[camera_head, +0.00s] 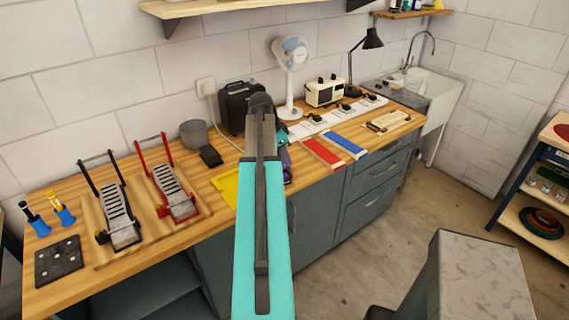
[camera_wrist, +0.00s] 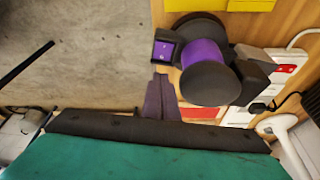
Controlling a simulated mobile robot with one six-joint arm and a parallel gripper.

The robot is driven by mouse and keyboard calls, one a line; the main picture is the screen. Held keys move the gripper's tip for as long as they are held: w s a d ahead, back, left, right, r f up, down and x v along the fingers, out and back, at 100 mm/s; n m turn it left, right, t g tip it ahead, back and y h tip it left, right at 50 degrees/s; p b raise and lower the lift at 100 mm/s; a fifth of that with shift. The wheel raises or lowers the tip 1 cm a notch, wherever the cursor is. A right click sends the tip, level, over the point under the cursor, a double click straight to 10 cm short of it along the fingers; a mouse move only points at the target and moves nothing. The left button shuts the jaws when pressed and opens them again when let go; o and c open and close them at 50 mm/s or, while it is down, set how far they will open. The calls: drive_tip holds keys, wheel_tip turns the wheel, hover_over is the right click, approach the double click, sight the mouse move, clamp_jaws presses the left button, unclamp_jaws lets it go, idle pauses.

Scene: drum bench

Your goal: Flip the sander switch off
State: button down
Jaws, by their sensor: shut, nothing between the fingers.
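My gripper (camera_wrist: 160,80) shows in the wrist view as two dark purple fingers, closed together and empty. Just beyond the fingertips is a spool-shaped thing with a purple middle (camera_wrist: 203,62) and black round ends; I cannot tell whether it is the sander. In the head view my teal arm covers the middle of the bench, and my gripper is not clear there. A long white switch board (camera_head: 311,126) with several black plugs or switches runs along the back of the bench; it also shows in the wrist view (camera_wrist: 287,85). I cannot tell which switch belongs to the sander.
The wooden bench (camera_head: 95,222) holds a white fan (camera_head: 291,75), a cream radio (camera_head: 325,92) and a black lamp (camera_head: 371,40) behind the board. Red (camera_head: 322,153) and blue (camera_head: 347,146) mats lie before it. Metal pedals (camera_head: 118,215) stand at left.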

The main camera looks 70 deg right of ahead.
sight(284, 175)
wheel_tip(284, 175, up, 10)
drive_tip(key=b, duration=0.3)
drive_tip(key=shift+w+a+f, duration=0.2)
drive_tip(key=shift+w+a, duration=0.05)
drive_tip(key=shift+w, duration=0.05)
idle(0.7)
